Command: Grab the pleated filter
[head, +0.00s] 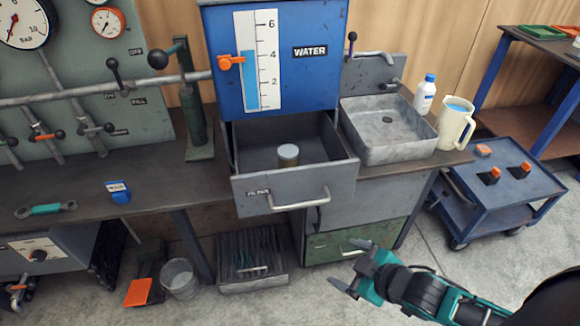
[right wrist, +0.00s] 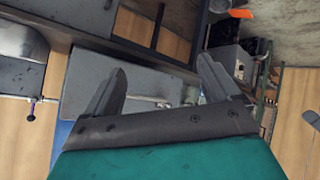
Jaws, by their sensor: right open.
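A small cylinder with a pale round top (head: 288,154), which looks like the pleated filter, stands upright inside an open grey drawer (head: 295,195). Its pleats are too small to make out. My right gripper (head: 347,266) is in front of the drawer, lower right of it in the head view, apart from the cylinder. Its two fingers are spread and nothing is between them; they also show in the right wrist view (right wrist: 160,85). I cannot make out the cylinder in the right wrist view. My left gripper is not in view.
A blue water tank (head: 280,85) hangs above the drawer's back. A sink (head: 388,125) is to the right, with a bottle (head: 425,95) and jug (head: 454,125) beside it. A blue cart (head: 510,195) stands further right. A blue-and-white item (head: 118,192) lies on the bench (head: 60,185).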

